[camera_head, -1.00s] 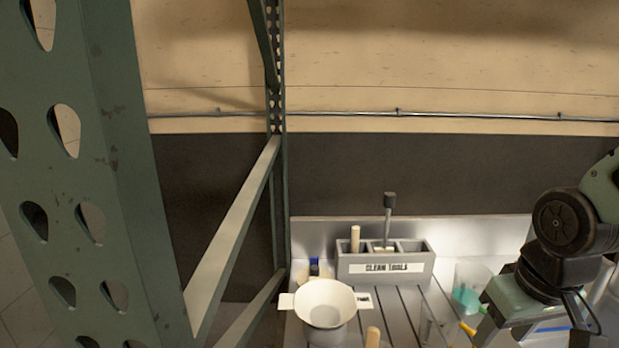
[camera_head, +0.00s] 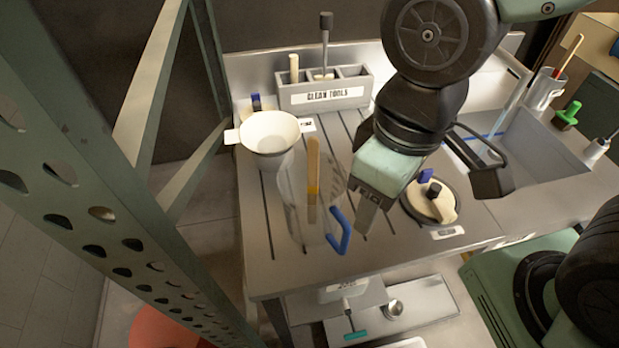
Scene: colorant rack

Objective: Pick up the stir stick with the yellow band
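A wooden stir stick (camera_head: 313,160) stands nearly upright in a clear pitcher (camera_head: 288,200) with a blue handle. A yellow-orange stretch shows on the stick below its top, seen through or above the pitcher wall. My gripper (camera_head: 430,203) is to the right of the pitcher, above the worktop.
A white funnel (camera_head: 268,133) sits left of the pitcher. Behind is the CLEAN TOOLS holder (camera_head: 325,97). A metal cup (camera_head: 541,92) holds another stick, with red on it. A round lidded item (camera_head: 447,212) lies below my gripper. A green rack post (camera_head: 75,130) stands left.

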